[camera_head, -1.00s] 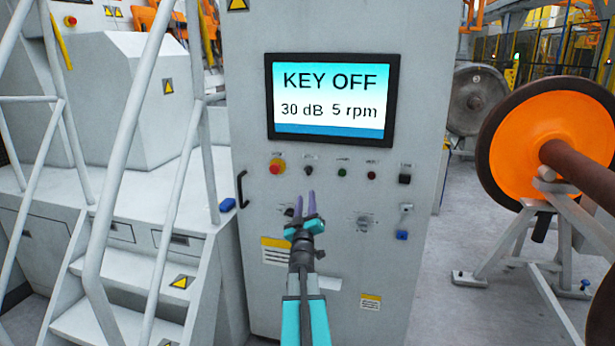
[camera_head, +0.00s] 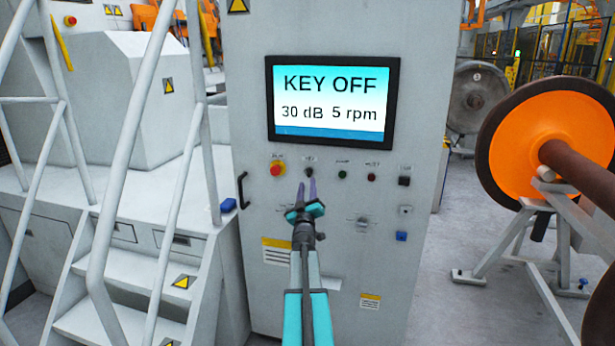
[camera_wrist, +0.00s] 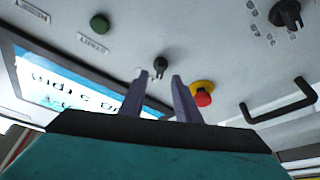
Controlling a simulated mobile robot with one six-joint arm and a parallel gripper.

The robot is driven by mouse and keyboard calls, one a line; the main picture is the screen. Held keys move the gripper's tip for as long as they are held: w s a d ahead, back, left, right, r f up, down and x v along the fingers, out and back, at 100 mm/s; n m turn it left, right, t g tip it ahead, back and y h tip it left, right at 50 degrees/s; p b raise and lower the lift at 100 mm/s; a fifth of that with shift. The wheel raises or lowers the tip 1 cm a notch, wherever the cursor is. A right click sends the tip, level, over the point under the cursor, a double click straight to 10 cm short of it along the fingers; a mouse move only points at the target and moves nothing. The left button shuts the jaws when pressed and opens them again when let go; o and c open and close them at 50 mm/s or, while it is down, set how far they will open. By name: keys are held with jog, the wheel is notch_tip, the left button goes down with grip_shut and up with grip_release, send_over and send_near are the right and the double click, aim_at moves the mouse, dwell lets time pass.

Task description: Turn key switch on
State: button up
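The key switch (camera_head: 309,171) is a small black knob on the grey control cabinet, below the screen and right of the red and yellow emergency stop. The screen (camera_head: 334,99) reads KEY OFF, 30 dB, 5 rpm. My gripper (camera_head: 307,187) is in front of the panel, just below the key switch. In the wrist view the key switch (camera_wrist: 160,65) appears beyond the two purple fingertips, in line with the gap between them. My gripper (camera_wrist: 160,77) is open, with nothing between the fingers. Whether a fingertip touches the switch cannot be told.
The emergency stop (camera_head: 277,168) sits left of the switch and a green button (camera_head: 342,174) right of it. A black handle (camera_head: 242,190) is at the cabinet's left edge. White stairs with railings (camera_head: 130,140) stand left; an orange wheelset (camera_head: 520,135) stands right.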

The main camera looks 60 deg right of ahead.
aim_at(308, 175)
jog(key=shift+p+x, duration=0.95)
jog(key=shift+x, duration=2)
grip_shut()
